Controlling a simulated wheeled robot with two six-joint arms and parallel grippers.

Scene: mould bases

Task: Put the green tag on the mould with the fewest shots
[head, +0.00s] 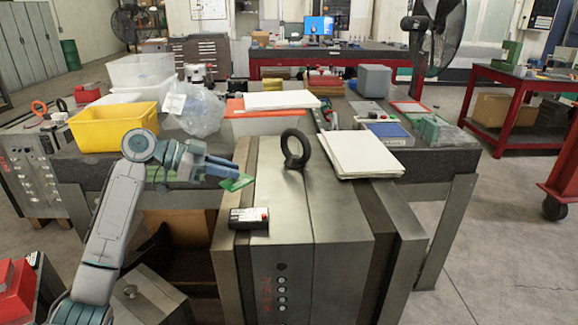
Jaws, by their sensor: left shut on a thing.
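My left gripper (228,171) is shut on the green tag (238,183) and holds it above the left part of the large steel mould (335,225) in the middle. My right gripper is not in view.
A white paper stack (362,154) lies on the middle mould's right. A yellow bin (112,127), a clear plastic bag (198,110) and an orange-lidded box (268,122) stand on the table behind. A red item (15,290) is at lower left. Floor is free at right.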

